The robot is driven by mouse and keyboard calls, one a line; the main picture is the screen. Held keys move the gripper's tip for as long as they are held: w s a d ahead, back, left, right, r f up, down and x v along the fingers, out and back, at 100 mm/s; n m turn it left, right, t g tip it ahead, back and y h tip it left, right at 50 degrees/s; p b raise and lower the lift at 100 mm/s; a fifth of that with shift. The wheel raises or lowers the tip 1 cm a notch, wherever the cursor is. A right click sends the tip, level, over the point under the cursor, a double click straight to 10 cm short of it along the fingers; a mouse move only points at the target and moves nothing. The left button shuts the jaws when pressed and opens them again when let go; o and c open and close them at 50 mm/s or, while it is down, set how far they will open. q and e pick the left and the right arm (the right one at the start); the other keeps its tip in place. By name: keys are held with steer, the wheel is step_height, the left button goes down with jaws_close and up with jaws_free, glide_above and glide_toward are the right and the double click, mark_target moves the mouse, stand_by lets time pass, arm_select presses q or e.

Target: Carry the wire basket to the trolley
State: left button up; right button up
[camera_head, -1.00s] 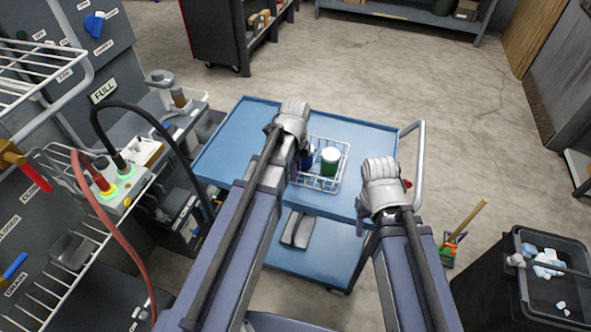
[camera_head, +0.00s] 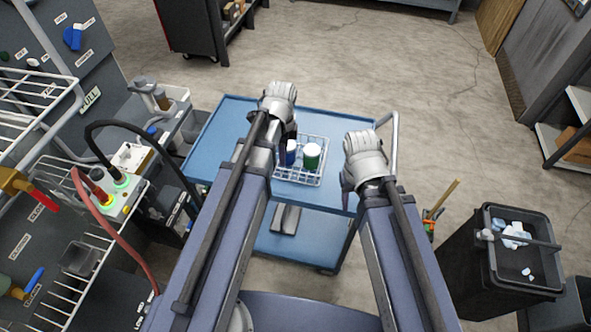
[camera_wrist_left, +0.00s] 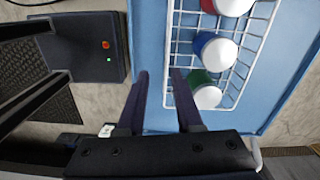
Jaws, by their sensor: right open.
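The wire basket (camera_head: 322,172) is white and sits on the blue top shelf of the trolley (camera_head: 225,150). It holds blue and green containers with white lids; the left wrist view of the basket (camera_wrist_left: 250,70) also shows a red one. My left gripper (camera_wrist_left: 160,78) is open over the basket's near-left side in that view, its right finger close against the rim wire; contact is unclear. In the head view my left gripper (camera_head: 284,160) partly hides the basket. My right gripper (camera_head: 347,188) is open, right of the basket and apart from it.
A bench with hoses (camera_head: 125,165) and a wire rack (camera_head: 35,110) stands at the left. The trolley's handle (camera_head: 391,150) is just beyond my right gripper. A black bin (camera_head: 500,265) stands at right, near a brush handle (camera_head: 445,195). Floor behind the trolley is clear.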

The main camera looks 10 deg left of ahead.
arm_select(q)
steer(key=s+d+n+y, duration=0.1)
steer(key=s+d+n, duration=0.9)
steer(key=s+n, duration=0.2)
steer(key=shift+d+n, duration=0.15)
steer(key=shift+n, duration=0.35)
steer(key=shift+s+r, duration=0.1)
